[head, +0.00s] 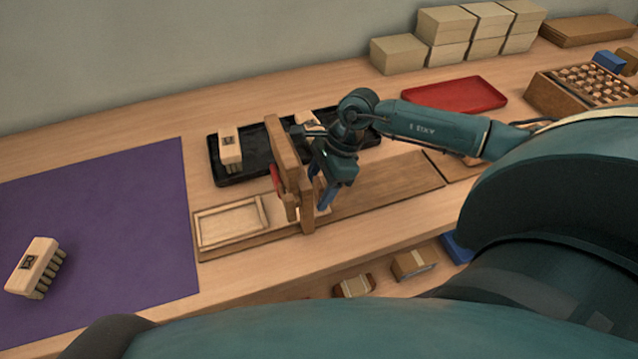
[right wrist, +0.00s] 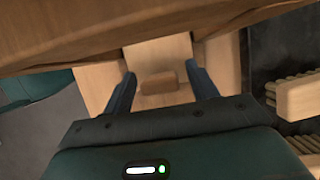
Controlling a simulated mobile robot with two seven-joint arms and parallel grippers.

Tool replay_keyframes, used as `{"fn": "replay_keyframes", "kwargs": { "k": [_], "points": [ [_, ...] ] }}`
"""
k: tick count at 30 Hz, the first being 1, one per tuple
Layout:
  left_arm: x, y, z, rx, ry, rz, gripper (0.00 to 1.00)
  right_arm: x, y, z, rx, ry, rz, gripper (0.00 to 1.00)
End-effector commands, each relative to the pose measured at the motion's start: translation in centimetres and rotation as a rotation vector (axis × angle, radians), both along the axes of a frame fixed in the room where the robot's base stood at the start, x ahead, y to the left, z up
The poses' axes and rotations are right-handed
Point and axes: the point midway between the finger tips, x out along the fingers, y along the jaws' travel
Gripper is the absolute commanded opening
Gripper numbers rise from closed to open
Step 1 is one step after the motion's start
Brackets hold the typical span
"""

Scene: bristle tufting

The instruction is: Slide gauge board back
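A light wooden board, which I take to be the gauge board, lies beneath my right gripper in the right wrist view (right wrist: 160,50). A small brown grip block (right wrist: 158,82) stands on it between the gripper's fingers. My right gripper (right wrist: 161,90) is open, with a finger on each side of the block and visible gaps. In the head view the right gripper (head: 322,188) points down just right of the upright wooden gate (head: 290,178), over the long wooden base (head: 385,182). It hides most of the board there. My left gripper is not in view.
A framed light wooden recess (head: 230,223) lies left of the gate. Black trays (head: 262,165) with brush heads stand behind. A brush (head: 36,267) rests on the purple mat (head: 110,225). A red tray (head: 458,97) and stacked boxes (head: 445,52) are farther back.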

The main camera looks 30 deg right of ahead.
Motion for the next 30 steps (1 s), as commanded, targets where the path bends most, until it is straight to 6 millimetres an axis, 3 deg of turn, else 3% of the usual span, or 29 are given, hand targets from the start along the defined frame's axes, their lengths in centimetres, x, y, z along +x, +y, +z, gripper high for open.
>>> {"fn": "replay_keyframes", "kwargs": {
  "k": [21,30],
  "points": [
    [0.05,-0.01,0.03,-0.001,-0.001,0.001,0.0,-0.03,-0.02,0.04,0.0,0.001,0.0,0.0],
    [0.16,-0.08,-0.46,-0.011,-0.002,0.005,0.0,0.49,-0.67,-0.16,-0.001,0.0,-0.001,0.0]
  ]
}}
